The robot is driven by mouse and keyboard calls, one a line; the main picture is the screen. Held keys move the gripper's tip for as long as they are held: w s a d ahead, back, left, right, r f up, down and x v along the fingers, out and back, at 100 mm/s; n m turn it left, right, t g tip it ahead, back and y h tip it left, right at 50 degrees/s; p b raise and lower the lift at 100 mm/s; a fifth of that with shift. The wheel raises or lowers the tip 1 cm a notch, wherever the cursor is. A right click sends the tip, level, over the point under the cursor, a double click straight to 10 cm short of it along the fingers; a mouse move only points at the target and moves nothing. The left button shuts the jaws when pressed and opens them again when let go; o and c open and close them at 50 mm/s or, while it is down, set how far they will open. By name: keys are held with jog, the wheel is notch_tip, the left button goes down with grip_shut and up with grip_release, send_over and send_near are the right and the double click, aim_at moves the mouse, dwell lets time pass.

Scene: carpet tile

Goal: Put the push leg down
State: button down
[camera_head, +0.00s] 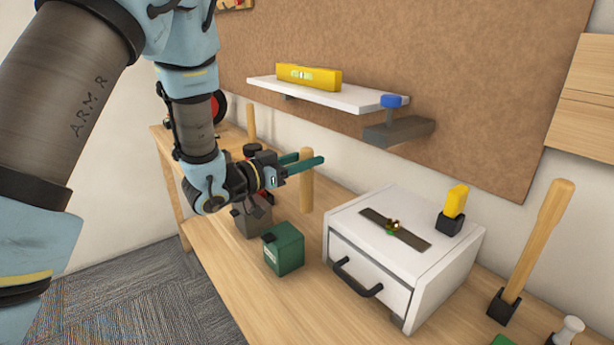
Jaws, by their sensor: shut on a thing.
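My gripper (303,161), with teal fingers, is shut on a short wooden leg (306,190), which I take to be the push leg. The leg is upright, and a little of it shows above the fingers. Its lower end appears close to the bench top, left of the white drawer box. I cannot tell whether it touches the bench.
The white drawer box (432,283) stands right on the wooden bench (235,295). A green box (284,250) stands in front of the leg. A tall wooden handle (540,240) rises from a black holder. A white shelf (330,95) with a yellow level (309,77) hangs above.

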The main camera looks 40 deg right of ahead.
aim_at(301, 178)
jog(key=shift+f+p, duration=0.35)
jog(key=shift+f, duration=1.65)
jog(key=shift+f, duration=0.25)
jog(key=shift+c, duration=2.4)
grip_release()
jog(key=shift+r, duration=0.1)
jog(key=shift+r, duration=0.1)
jog(key=shift+a, duration=0.15)
jog(key=a+b, duration=0.4)
jog(key=a, duration=0.7)
jog(key=shift+w+a, duration=0.35)
jog(key=shift+a, duration=0.05)
